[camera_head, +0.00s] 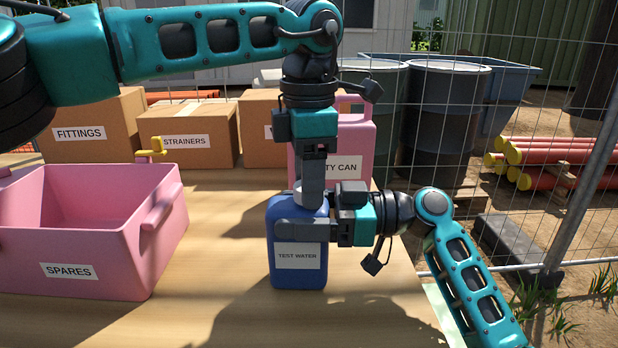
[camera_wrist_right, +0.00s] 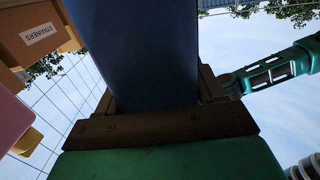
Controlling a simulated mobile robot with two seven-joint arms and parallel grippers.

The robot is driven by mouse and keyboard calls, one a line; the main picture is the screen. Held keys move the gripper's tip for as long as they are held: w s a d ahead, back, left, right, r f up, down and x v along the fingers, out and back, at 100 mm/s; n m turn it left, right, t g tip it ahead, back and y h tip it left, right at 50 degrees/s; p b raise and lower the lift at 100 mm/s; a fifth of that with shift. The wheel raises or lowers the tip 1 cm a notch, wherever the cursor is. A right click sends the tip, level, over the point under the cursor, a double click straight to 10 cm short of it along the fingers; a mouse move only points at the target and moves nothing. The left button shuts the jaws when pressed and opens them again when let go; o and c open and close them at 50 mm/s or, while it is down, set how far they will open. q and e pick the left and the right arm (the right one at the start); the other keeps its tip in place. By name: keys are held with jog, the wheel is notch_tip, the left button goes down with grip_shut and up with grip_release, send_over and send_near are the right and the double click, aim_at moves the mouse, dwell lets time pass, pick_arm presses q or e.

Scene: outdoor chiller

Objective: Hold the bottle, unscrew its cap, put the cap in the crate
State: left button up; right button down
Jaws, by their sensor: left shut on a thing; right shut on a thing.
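The blue bottle (camera_head: 298,268), labelled "TEST WATER", stands upright on the table. My right gripper (camera_head: 298,229) comes in from the right and is shut on the bottle's upper body. In the right wrist view the blue bottle (camera_wrist_right: 132,50) fills the space between the jaws. My left gripper (camera_head: 311,190) points straight down over the bottle's top and is shut on the cap, which its fingers mostly hide. A pale bit beside the fingers may be part of the cap. The pink crate (camera_head: 70,271), labelled "SPARES", sits at the left with its visible inside empty.
A pink can (camera_head: 362,140) stands behind the grippers. Cardboard boxes marked "FITTINGS" (camera_head: 95,118) and "STRAINERS" (camera_head: 190,138) line the back. A yellow-handled item (camera_head: 151,149) shows behind the crate. The table (camera_head: 225,250) is clear between crate and bottle.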

pick_arm(q)
jog(key=n, duration=0.7)
jog(key=shift+n, duration=0.3)
jog(key=n, duration=0.3)
jog(key=shift+n, duration=0.4)
jog(key=n, duration=1.4)
jog(key=shift+n, duration=0.3)
jog(key=n, duration=0.3)
jog(key=shift+r+n, duration=0.1)
jog(key=shift+n, duration=0.3)
jog(key=shift+r, duration=0.1)
